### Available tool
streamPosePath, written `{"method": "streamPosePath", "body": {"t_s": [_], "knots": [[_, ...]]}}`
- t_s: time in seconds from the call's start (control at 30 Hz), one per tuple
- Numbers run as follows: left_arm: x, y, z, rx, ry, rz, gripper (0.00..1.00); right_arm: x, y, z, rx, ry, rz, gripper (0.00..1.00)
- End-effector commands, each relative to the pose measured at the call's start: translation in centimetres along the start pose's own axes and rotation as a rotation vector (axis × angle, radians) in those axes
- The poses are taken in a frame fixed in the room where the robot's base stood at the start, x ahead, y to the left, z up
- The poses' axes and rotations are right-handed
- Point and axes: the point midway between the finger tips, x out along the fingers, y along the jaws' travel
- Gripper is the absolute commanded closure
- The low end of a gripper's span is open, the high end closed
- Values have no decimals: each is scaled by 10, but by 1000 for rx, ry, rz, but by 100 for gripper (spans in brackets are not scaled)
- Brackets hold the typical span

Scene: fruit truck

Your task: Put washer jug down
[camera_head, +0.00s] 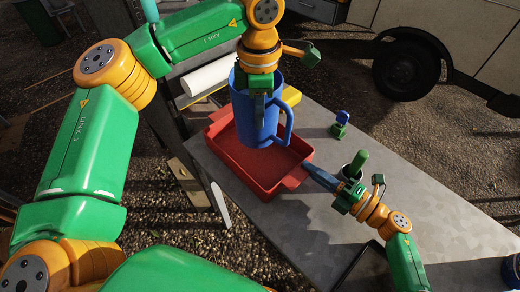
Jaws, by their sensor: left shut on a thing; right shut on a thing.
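The blue washer jug (259,125) is upright over the red tray (259,184), its handle toward the right. I cannot tell whether its base touches the tray floor. My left gripper (258,98) reaches down from above and is shut on the jug near its rim; the gripper hides part of the rim. My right gripper (311,170) is at the tray's right corner, shut on the tray's handle there as far as I can see; the contact is small in view.
The tray stands on a grey table (420,205). A small blue and green object (341,123) stands to its right. A white roll (208,75) and a yellow object (291,96) are behind. A blue container (511,270) is at the right edge. The table's right part is mostly clear.

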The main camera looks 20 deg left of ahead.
Motion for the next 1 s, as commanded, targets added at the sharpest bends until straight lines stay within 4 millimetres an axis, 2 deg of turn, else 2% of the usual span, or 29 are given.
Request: {"method": "streamPosePath", "body": {"t_s": [0.1, 0.43, 0.83, 0.93, 0.97, 1.0], "knots": [[28, -2, 0, -4, 1, -1, 100, -1, -5, -2, 3, 3, -11, 100], [79, -3, 0, -5, 0, 0, 100, -1, -5, -2, 3, 3, -11, 100], [87, -3, 0, -4, -2, 1, 100, -1, -5, -2, 3, 3, -11, 100], [88, -3, 0, -4, 0, 0, 70, -1, -5, -2, 3, 3, -11, 100], [88, -3, 0, -4, 0, 0, 64, -1, -5, -2, 3, 3, -11, 100], [88, -3, 0, -4, 0, 0, 64, -1, -5, -2, 3, 3, -11, 100]]}}
